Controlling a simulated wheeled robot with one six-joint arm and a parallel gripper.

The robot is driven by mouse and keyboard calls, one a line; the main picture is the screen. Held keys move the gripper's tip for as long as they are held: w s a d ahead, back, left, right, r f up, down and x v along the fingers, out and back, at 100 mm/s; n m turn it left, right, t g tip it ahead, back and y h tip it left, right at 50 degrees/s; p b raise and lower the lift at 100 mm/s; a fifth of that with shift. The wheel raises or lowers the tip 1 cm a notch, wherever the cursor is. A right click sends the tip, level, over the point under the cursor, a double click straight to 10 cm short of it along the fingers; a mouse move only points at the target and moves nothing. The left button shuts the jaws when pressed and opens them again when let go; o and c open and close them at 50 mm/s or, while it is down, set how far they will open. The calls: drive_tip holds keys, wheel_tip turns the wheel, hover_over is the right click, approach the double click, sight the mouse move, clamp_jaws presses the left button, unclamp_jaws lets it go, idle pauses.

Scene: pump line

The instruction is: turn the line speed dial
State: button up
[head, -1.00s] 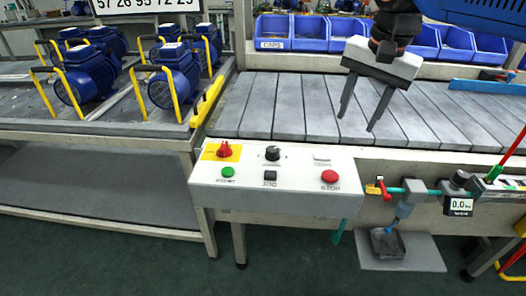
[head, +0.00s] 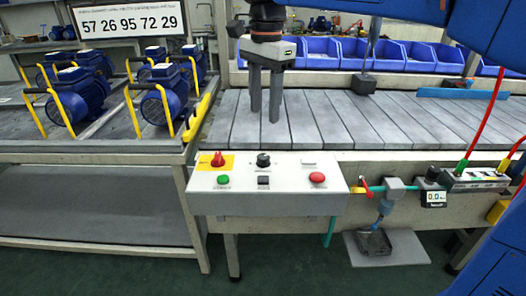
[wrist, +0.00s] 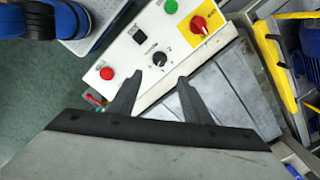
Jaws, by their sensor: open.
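The line speed dial is a small black knob (head: 263,160) on the top of the white control box, between a red switch on a yellow plate (head: 217,160) and a white label. In the wrist view the black dial (wrist: 159,59) lies just beyond my fingertips. My gripper (head: 265,118) is open and empty, pointing down over the conveyor behind the box, above and apart from the dial. The two fingers also show in the wrist view (wrist: 172,84).
The control box also has a green button (head: 223,180), a black button (head: 263,181) and a red stop button (head: 317,177). Slatted conveyor (head: 330,125) lies behind it. Blue bins (head: 355,52) stand beyond. Blue pumps with yellow handles (head: 85,98) fill the left table.

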sight(264, 156)
wheel_tip(264, 156, down, 13)
drive_tip(key=shift+w+a+f, duration=0.1)
drive_tip(key=shift+w+f, duration=0.05)
idle(0.4)
drive_tip(key=c, duration=1.1)
